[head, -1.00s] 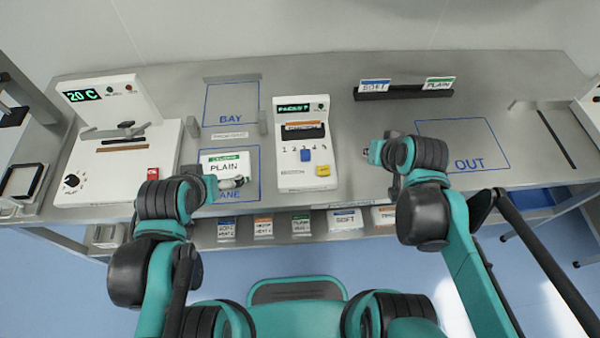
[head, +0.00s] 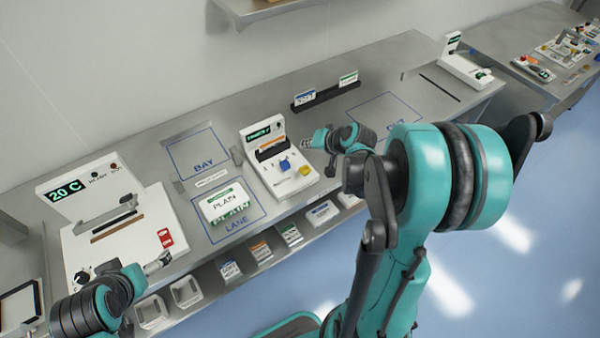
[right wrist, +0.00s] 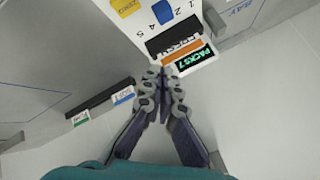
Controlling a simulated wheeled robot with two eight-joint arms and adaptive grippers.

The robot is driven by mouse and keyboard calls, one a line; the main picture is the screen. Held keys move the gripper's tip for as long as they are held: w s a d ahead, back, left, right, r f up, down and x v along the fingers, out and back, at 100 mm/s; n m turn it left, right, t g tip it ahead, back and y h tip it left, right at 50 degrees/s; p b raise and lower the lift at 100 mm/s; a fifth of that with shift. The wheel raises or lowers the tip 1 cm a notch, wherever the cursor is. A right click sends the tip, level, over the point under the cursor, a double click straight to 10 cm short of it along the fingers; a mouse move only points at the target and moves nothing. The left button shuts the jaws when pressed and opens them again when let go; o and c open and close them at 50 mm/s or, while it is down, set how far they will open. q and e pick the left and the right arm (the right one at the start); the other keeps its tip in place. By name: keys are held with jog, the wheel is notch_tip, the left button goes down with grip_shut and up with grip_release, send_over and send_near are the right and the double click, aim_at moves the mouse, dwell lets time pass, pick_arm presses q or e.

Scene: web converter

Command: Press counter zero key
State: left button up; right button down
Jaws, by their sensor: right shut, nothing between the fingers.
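The white counter unit (head: 283,178) stands on the bench with a green-lit display (head: 264,130) that seems to read PACKS 7. On its sloped face are a numbered scale, a blue knob (head: 285,163) and a yellow key (head: 305,171) at the front right corner. My right gripper (head: 308,141) is shut and empty, just right of the unit in the head view. In the right wrist view its fingertips (right wrist: 161,80) overlap the unit's display end; the yellow key (right wrist: 126,7) is at the top edge. My left gripper (head: 160,262) is by the left machine's front edge; its jaws are unclear.
A white machine (head: 125,240) with a 20 C display and red switch stands left. A PLAIN pack (head: 223,203) lies in LANE, left of the counter. A black rack (head: 325,95) with two cards stands behind. The OUT area (head: 385,112) looks clear.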

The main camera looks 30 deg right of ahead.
aim_at(307, 170)
jog(key=shift+f, duration=0.1)
notch_tip(307, 170, down, 8)
jog(key=b, duration=0.7)
jog(key=shift+f, duration=0.3)
jog(key=shift+f+b, duration=0.15)
jog(key=shift+b, duration=0.15)
dwell(0.8)
jog(key=shift+f+b, duration=0.25)
jog(key=shift+b, duration=0.05)
